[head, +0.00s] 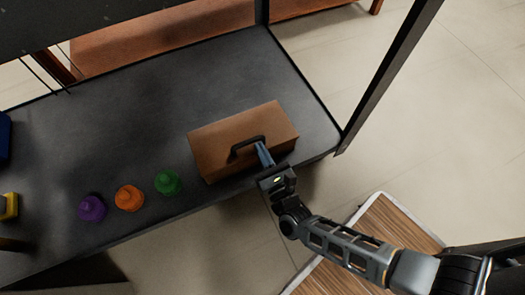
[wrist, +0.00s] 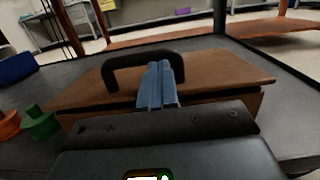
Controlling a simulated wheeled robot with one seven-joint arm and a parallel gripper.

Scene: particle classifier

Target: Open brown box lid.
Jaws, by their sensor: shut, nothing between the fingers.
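The brown box (head: 220,147) sits on the dark shelf near its front right corner. Its lid (wrist: 215,72) is brown, with a black handle (wrist: 124,66) on top; in the wrist view a dark gap runs under the lid's front edge. My gripper (head: 264,153) is at the right end of the handle in the head view. In the wrist view its blue fingers (wrist: 160,72) are together and overlap the right part of the handle. I cannot tell whether they touch the handle or the lid.
Purple (head: 92,208), orange (head: 129,198) and green (head: 167,182) bottle-like objects stand left of the box. A yellow object (head: 9,206) and a blue object (head: 4,135) are at the far left. A dark post (head: 385,80) rises at the shelf's right corner. The shelf behind the box is clear.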

